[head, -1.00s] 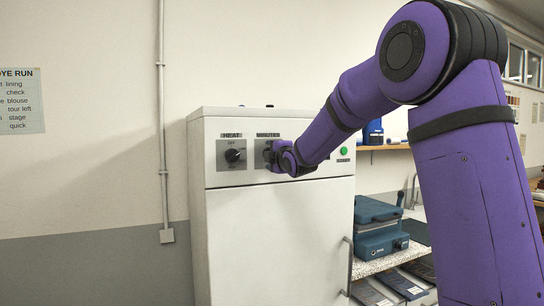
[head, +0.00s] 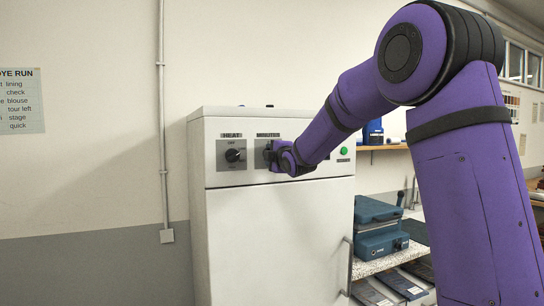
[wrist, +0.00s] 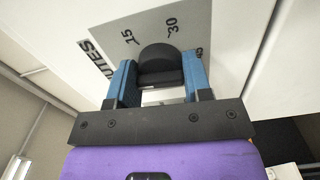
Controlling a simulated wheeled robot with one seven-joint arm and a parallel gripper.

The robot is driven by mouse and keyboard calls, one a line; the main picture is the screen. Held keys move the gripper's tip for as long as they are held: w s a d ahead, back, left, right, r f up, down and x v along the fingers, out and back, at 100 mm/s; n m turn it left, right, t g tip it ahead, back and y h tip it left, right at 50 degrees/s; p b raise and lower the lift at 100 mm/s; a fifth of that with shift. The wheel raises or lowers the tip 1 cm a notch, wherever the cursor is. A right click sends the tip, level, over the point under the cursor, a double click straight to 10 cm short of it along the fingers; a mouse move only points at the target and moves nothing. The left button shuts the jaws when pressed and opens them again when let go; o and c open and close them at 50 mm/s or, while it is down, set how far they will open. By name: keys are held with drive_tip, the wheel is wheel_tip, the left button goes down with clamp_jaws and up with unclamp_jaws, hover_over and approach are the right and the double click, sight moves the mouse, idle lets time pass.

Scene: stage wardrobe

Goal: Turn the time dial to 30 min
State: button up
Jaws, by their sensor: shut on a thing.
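The time dial (wrist: 160,66) is a dark round knob on a grey plate marked MINUTES on the white cabinet's front. In the wrist view the marks 15 and 30 show beside it, 15 to its upper left and 30 to its upper right. My gripper (wrist: 160,85) is shut on the dial, with a blue finger on each side of it. In the head view my gripper (head: 270,154) covers most of the dial and its plate. Which mark the dial points to cannot be told.
The heat dial (head: 233,156) sits just left on its own grey plate. A green button (head: 344,150) is at the right of the panel. A cabinet door handle (head: 347,265) is below. A blue press (head: 380,230) stands on a bench to the right.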

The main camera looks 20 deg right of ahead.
drive_tip(key=m, duration=0.5)
drive_tip(key=shift+f+m, duration=0.1)
drive_tip(key=shift+m, duration=0.3)
drive_tip(key=m, duration=0.5)
drive_tip(key=shift+m, duration=0.3)
drive_tip(key=m, duration=1.1)
drive_tip(key=shift+m, duration=0.3)
drive_tip(key=shift+a, duration=0.1)
drive_tip(key=o, duration=0.9)
drive_tip(key=shift+s, duration=0.1)
